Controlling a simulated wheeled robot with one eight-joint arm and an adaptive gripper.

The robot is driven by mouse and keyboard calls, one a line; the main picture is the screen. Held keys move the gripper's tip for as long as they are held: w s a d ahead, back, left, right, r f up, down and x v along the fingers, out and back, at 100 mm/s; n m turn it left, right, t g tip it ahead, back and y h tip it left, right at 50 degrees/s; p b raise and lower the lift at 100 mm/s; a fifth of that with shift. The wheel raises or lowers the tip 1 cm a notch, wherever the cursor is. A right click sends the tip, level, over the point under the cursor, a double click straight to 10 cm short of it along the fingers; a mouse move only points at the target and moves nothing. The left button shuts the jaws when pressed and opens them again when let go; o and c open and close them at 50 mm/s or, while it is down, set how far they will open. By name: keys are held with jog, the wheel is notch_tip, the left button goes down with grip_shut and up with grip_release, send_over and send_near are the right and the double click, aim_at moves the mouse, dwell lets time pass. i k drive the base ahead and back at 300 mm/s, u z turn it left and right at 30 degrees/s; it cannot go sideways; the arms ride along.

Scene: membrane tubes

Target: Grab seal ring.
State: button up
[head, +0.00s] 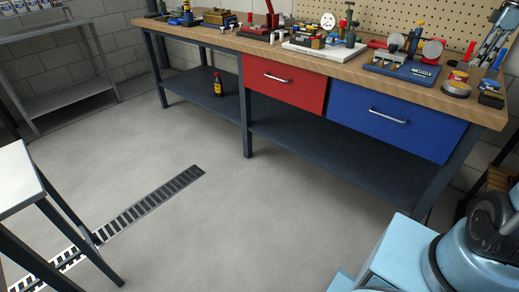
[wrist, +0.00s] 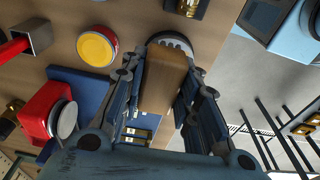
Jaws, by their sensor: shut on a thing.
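My gripper (wrist: 168,68) points away from the camera in the wrist view, its fingers on both sides of a brown block (wrist: 163,82). The block fills the gap and appears clamped. A dark grey ribbed round piece, perhaps the seal ring (wrist: 171,38), shows just past the block and fingertips. The block hides its lower part, and I cannot tell whether it touches the gripper. In the head view my gripper (head: 482,64) is over the right end of the wooden bench (head: 350,66); what it holds is unclear there.
A round yellow-topped tin (wrist: 97,47), a red fixture with a grey disc (wrist: 62,118) and a blue base plate are near the gripper. A small dark box (head: 491,98) stands by the bench's right corner. Red and blue drawers hang below. The floor in front is mostly clear.

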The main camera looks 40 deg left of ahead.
aim_at(452, 63)
jog(key=u, duration=0.9)
jog(key=i, duration=0.8)
jog(key=u, duration=3.95)
